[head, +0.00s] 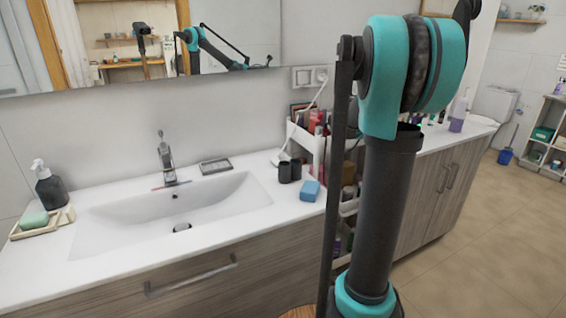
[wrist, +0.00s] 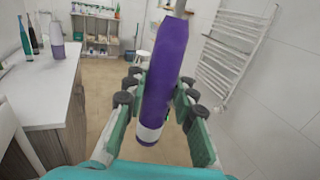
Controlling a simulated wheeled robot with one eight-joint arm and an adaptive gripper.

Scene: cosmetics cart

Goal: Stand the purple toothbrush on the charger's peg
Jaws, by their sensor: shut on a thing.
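In the wrist view my gripper (wrist: 155,100) is shut on the purple toothbrush (wrist: 167,65). Its thick purple handle runs up between the fingers, slightly tilted, with a white band near the lower end. A pale collar and thin shaft show at the top edge, and the brush head is out of frame. The toothbrush is held clear of any surface. In the head view the charger (head: 279,158) appears as a small white base on the counter, with a white cord up to the wall socket. Its peg is too small to make out. My gripper is not visible there.
Two dark cups (head: 290,170) and a blue block (head: 310,190) stand close to the charger. The sink (head: 170,205) lies left.

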